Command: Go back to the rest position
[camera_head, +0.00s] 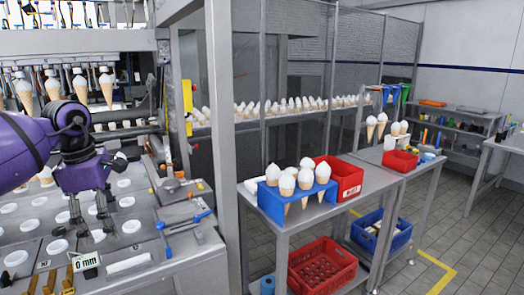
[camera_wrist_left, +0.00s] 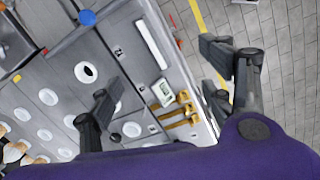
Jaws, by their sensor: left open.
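My left gripper (camera_head: 95,230) hangs from the purple arm at the left of the head view, pointing down over the metal plate (camera_head: 30,246) with white round holders. Its fingers are apart with nothing between them. In the left wrist view the open left gripper (camera_wrist_left: 158,78) shows its dark fingers spread, with the plate's edge, a small display (camera_wrist_left: 165,92) and yellow fittings (camera_wrist_left: 176,115) beyond. Whether the fingertips touch the plate is unclear. My right gripper is in neither view.
Ice cream cones (camera_head: 107,88) hang in a row above the plate. A steel post (camera_head: 222,130) stands right of it. A side table (camera_head: 345,208) carries a blue cone holder (camera_head: 268,197) and a red bin (camera_head: 346,183). The tiled floor (camera_head: 490,250) at right is clear.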

